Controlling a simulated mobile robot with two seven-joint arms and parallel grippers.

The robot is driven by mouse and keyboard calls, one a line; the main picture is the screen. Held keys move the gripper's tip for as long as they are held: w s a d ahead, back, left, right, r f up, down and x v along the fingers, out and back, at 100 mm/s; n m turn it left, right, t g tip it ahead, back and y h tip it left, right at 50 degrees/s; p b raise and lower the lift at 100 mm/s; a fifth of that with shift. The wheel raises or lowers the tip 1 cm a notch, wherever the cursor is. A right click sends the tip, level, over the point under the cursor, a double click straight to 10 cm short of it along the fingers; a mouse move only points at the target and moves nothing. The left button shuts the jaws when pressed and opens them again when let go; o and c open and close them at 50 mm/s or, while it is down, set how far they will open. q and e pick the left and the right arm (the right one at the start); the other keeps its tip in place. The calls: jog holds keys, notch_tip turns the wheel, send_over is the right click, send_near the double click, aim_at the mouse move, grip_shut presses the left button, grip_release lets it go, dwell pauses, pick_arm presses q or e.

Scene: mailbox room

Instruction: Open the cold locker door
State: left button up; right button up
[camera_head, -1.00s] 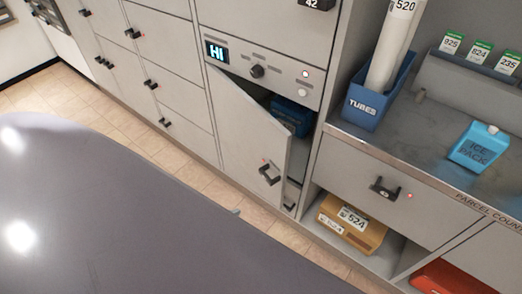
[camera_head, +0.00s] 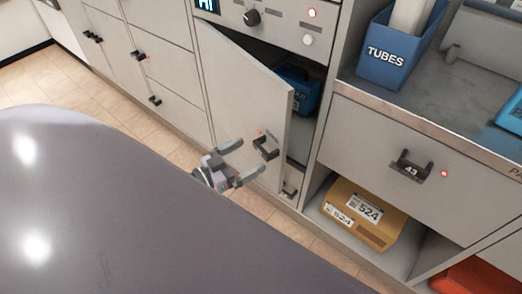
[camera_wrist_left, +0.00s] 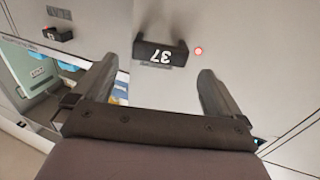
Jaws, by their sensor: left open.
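The cold locker door (camera_head: 248,95) is a grey panel standing partly open below a control panel. Its dark handle (camera_head: 266,147) is near the free edge, with a small red light beside it. In the left wrist view, a dark handle (camera_wrist_left: 160,53) marked 37, upside down, lies ahead between my fingers. My left gripper (camera_head: 250,160) is open and empty, its fingers pointing at the door handle from just in front; contact is not visible. It also shows in the left wrist view (camera_wrist_left: 158,82). A blue container (camera_head: 299,88) stands inside the locker. My right gripper is not in view.
A drawer handle (camera_head: 411,167) marked 43 is to the right, above an open shelf holding a brown parcel (camera_head: 361,214) marked 524. A blue TUBES box (camera_head: 392,55) stands on the counter. A large smooth grey surface (camera_head: 120,220) fills the lower left.

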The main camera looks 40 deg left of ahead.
aim_at(259, 150)
pick_arm(q)
jog(key=shift+b+x, duration=0.4)
jog(key=shift+x, duration=2.3)
jog(key=c, duration=1.4)
jog(key=shift+s, duration=0.15)
